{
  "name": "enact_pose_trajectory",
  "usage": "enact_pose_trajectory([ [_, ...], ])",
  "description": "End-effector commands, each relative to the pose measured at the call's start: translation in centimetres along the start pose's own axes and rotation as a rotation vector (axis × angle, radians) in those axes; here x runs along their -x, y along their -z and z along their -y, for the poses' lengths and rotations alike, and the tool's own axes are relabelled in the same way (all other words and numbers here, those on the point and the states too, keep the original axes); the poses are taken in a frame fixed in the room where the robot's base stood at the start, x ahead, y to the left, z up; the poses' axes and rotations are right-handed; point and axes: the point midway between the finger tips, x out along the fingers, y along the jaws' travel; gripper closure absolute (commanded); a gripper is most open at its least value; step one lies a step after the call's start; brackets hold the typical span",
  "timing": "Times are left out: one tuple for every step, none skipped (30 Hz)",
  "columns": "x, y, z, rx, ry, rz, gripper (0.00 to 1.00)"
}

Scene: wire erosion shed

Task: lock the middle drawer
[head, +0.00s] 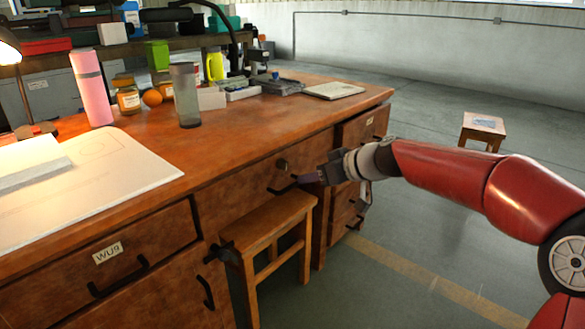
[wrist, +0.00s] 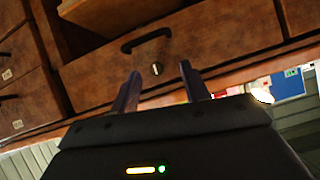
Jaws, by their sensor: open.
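The middle drawer (head: 236,192) is the brown wooden front under the desk top, between the left drawer and the right-hand stack. It looks shut flush. It carries a dark handle (head: 280,190) and, above that, a small round metal lock (head: 282,164). My gripper (head: 297,180) is in front of the drawer, just right of the handle and lock. In the wrist view the drawer appears inverted, with the handle (wrist: 146,40) above the lock (wrist: 156,69). There my open, empty gripper (wrist: 162,80) has its two fingers on either side of the lock, apparently short of it.
A wooden stool (head: 268,222) stands under the drawer, close below my gripper. The desk top (head: 240,130) holds a pink cylinder (head: 91,88), a grey tumbler (head: 185,95) and jars. A left drawer (head: 150,250) is labelled WU9. Floor to the right is mostly clear.

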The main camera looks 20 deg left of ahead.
Motion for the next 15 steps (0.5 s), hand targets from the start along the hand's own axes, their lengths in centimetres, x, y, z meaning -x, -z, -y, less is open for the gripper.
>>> enact_pose_trajectory([
  [-0.6,0.7,-0.9,-0.002,0.018,-0.049,0.54],
  [-0.8,1.1,-1.3,0.0,0.025,-0.071,0.54],
  [-1.0,1.6,-1.7,0.002,0.032,-0.098,0.54],
  [-1.1,1.9,-1.9,0.004,0.036,-0.113,0.54],
  [-1.1,2.2,-2.2,0.005,0.038,-0.125,0.54],
  [-1.2,2.4,-2.3,0.007,0.041,-0.137,0.54],
  [-1.4,2.5,-2.4,0.007,0.043,-0.142,0.54],
  [-1.6,2.6,-2.4,0.008,0.044,-0.146,0.54],
  [-1.9,2.8,-2.4,0.009,0.045,-0.148,0.54],
  [-2.2,2.9,-2.3,0.009,0.045,-0.148,0.54],
  [-2.6,2.9,-2.3,0.009,0.045,-0.147,0.54],
  [-3.2,3.0,-2.2,0.009,0.047,-0.146,0.54],
  [-3.7,3.0,-2.1,0.009,0.048,-0.145,0.54],
  [-4.2,3.1,-2.1,0.009,0.047,-0.145,0.54],
  [-4.9,3.2,-2.1,0.009,0.046,-0.145,0.54],
])
